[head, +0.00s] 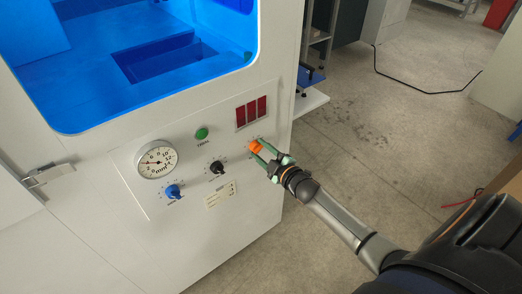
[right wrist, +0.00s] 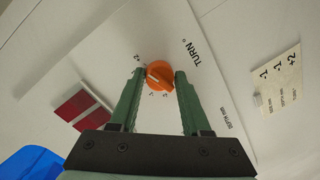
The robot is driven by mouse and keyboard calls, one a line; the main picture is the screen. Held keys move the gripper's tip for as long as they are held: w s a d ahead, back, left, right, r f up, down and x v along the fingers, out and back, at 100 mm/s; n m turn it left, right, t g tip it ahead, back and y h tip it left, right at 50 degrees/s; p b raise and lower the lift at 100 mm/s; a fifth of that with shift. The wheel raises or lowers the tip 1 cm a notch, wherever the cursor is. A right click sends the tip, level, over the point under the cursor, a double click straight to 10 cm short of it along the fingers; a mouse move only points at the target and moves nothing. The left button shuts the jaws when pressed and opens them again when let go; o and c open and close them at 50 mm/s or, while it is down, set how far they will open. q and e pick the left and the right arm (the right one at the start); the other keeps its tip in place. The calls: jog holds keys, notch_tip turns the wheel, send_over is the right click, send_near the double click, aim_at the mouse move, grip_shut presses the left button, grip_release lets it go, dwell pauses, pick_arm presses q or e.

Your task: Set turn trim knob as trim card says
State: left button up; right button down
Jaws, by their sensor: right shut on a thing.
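The orange turn knob (head: 255,146) is at the right of the white machine's front panel. My right gripper (head: 258,148) is shut on it. The trim card (head: 220,195) is on the panel below the black knob. In the right wrist view the trim card (right wrist: 278,78) shows +2, -1 and -1; its small row labels are hard to read. My left gripper is out of view.
A black knob (head: 217,167), a blue knob (head: 173,191), a round mm dial (head: 155,160) and a green button (head: 201,133) share the panel. A red display (head: 252,112) is just above the orange knob. The floor (head: 350,130) right of the machine is open.

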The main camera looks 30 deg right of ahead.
jog(key=shift+r, duration=0.15)
jog(key=shift+c, duration=1.9)
grip_release()
jog(key=shift+s, duration=0.1)
jog(key=s+r+p, duration=0.1)
jog(key=s, duration=1.1)
jog(key=shift+d+r, duration=0.2)
jog(key=shift+d, duration=0.1)
jog(key=shift+s, duration=0.1)
jog(key=s+a+f+m+g+y+p, duration=0.1)
jog(key=s+a+f+m+g+p, duration=0.1)
jog(key=s+a, duration=0.5)
jog(key=s+a+f+m+g+p, duration=0.2)
jog(key=s+a+f+m+g, duration=0.3)
jog(key=s+a, duration=0.3)
jog(key=a+f+m, duration=0.1)
jog(key=a, duration=0.2)
jog(key=shift+m+g+y, duration=0.3)
jog(key=shift+m+y, duration=0.1)
